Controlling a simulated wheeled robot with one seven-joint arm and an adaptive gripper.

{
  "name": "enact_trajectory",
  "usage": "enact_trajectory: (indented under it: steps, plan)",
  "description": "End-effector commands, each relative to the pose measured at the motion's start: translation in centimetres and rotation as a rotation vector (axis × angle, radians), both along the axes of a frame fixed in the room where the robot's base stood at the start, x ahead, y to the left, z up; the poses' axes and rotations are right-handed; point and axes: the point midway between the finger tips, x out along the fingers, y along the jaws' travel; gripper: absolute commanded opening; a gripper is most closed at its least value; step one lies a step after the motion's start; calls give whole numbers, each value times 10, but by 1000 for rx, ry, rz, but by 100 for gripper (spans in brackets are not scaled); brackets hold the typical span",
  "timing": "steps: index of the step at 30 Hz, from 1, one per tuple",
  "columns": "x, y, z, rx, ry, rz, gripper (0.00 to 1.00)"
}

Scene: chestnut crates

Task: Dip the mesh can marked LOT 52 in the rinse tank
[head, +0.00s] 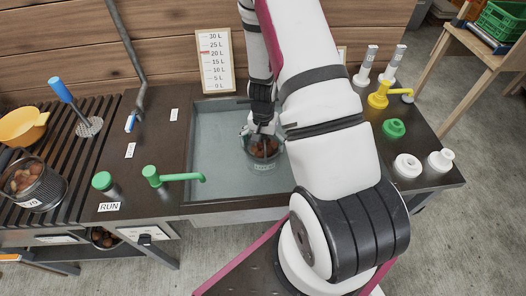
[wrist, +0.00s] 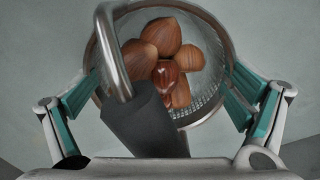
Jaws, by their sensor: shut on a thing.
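The mesh can (head: 264,161) with brown chestnuts inside is in the rinse tank (head: 213,140), at its right part beside my arm. A pale label shows low on its front, too small to read. My gripper (head: 264,134) is over the can and shut on it. In the wrist view the teal finger pads of my gripper (wrist: 163,100) press on both sides of the can (wrist: 216,112). The can's bent metal handle with a dark grip (wrist: 148,122) crosses the opening. I cannot tell how deep the can sits in the water.
Another mesh can of chestnuts (head: 58,188) stands on the slatted rack at left, near a yellow bowl (head: 22,127). A green tap (head: 178,177) reaches over the tank's left edge. A level scale (head: 215,62) stands behind. Valves and a yellow tap (head: 380,98) stand at right.

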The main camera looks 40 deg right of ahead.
Motion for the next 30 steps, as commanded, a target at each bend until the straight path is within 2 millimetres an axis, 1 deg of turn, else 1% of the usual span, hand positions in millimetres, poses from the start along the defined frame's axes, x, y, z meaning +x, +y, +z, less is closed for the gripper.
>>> enact_trajectory:
  steps: [8,19,30]
  plan:
    - [0,0,2,0,-1,0,56]
    - [0,-1,12,0,-1,1,56]
    - [0,-1,13,0,-1,0,56]
